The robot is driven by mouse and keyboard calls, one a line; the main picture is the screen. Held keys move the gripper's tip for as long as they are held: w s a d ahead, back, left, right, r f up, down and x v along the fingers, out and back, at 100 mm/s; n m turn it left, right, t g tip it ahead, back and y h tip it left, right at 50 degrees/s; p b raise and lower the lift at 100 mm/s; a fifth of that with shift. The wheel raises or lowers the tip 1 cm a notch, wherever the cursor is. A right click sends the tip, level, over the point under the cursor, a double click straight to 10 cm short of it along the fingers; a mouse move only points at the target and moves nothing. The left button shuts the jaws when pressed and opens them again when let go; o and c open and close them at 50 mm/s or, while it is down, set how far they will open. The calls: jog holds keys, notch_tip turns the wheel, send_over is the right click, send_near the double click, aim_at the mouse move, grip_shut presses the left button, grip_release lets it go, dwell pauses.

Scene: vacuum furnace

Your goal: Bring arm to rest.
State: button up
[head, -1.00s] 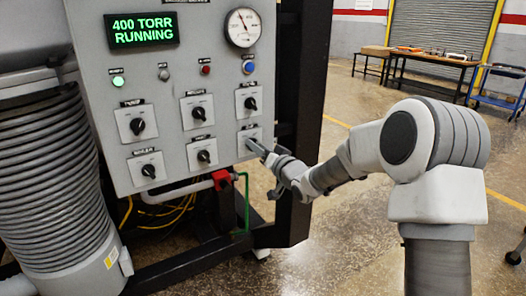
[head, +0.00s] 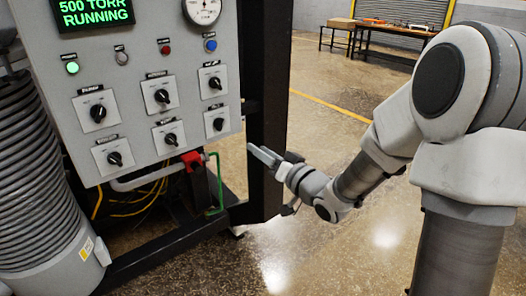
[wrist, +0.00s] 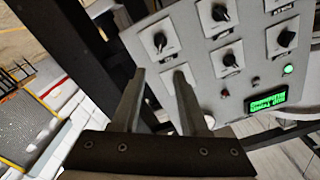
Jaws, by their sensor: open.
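My gripper (head: 264,156) is in front of the black frame post, just right of the grey control panel (head: 165,95). Its two fingers are apart with nothing between them, as the wrist view (wrist: 160,85) also shows. The gripper is clear of the lower right knob (head: 217,123) and touches no knob that I can see. My arm reaches in from the right of the head view, bent. The panel's display (head: 92,12) reads 500 TORR RUNNING. In the wrist view the panel appears upside down beyond the fingers, with the lit display (wrist: 266,101) at lower right.
The black post (head: 264,110) stands beside the panel, close behind my gripper. A red valve part (head: 191,160) and a green pipe (head: 214,185) sit below the panel. A ribbed grey cylinder (head: 40,170) is at left. Open floor lies right of the post; a workbench (head: 385,45) is far back.

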jog(key=shift+s+d, duration=0.2)
jog(key=shift+s, duration=0.1)
jog(key=s+d+r+g+h+p, duration=0.4)
jog(key=s+d+r+h+p, duration=0.35)
jog(key=d+r+h, duration=0.25)
jog(key=s+r+g+p, duration=0.1)
jog(key=s+r+g, duration=0.1)
jog(key=s, duration=0.8)
jog(key=s+r+g+p, duration=0.1)
jog(key=s+g+p, duration=0.1)
jog(key=s, duration=0.9)
jog(key=shift+s+a+r+m+g, duration=0.2)
jog(key=shift+a+r+m+g, duration=0.15)
jog(key=shift+g, duration=0.35)
dwell(2.9)
